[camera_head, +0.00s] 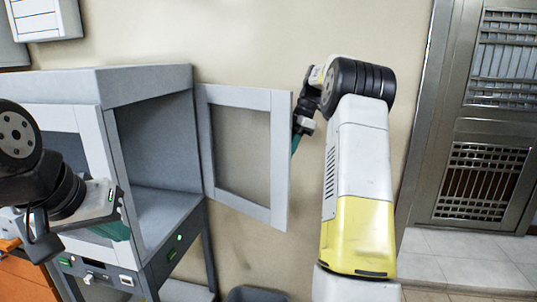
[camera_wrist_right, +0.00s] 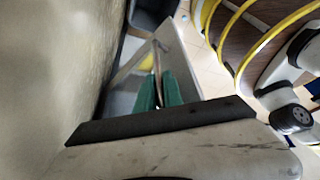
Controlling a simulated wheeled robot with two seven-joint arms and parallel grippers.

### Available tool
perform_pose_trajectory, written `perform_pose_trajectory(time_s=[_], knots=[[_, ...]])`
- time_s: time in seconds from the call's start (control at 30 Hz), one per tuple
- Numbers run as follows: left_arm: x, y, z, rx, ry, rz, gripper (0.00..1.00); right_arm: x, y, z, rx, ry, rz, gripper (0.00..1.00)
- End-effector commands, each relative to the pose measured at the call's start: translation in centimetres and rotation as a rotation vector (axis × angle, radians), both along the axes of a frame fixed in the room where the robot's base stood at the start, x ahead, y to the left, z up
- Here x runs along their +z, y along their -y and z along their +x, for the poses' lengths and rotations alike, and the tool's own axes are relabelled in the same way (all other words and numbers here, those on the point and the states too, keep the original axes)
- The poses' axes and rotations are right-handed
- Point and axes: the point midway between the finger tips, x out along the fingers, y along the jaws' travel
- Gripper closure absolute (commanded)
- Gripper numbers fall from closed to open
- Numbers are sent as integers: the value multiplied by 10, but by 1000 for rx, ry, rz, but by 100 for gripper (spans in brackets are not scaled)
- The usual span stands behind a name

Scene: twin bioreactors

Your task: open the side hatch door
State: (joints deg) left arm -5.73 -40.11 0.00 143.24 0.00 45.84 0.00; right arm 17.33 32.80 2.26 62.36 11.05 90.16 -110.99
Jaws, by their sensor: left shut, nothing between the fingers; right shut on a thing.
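The side opening is uncovered. My right gripper (camera_head: 296,143) is at the door's free right edge, partly hidden by the door. In the right wrist view its green fingers (camera_wrist_right: 158,92) are shut on the door (camera_wrist_right: 180,58) at its edge. My left gripper (camera_head: 118,218) is shut and empty in front of the cabinet's front, its green fingers partly hidden by its own body.
A beige wall stands close behind the door. A metal barred door (camera_head: 480,150) is at the far right, with tiled floor before it. A control panel with buttons (camera_head: 95,270) runs below the cabinet. A dark bin (camera_head: 260,294) is on the floor under the hatch door.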

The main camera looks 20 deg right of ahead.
Motion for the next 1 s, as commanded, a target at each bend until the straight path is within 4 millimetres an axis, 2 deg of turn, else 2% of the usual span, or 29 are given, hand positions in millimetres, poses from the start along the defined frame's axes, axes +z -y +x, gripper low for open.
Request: perform_pose_trajectory(time_s=[0.23,0.27,0.3,0.67,0.77,1.0], knots=[[0,0,0,0,0,0,100,0,-1,0,1,1,1,100],[0,0,0,0,0,0,100,0,-1,0,1,1,1,87],[0,0,0,0,0,0,100,0,-1,0,1,1,1,80],[0,0,0,0,0,0,100,3,0,1,0,1,0,80],[0,0,0,0,0,0,100,13,5,2,-1,4,0,80],[0,0,0,0,0,0,100,50,20,3,-2,4,0,80]])
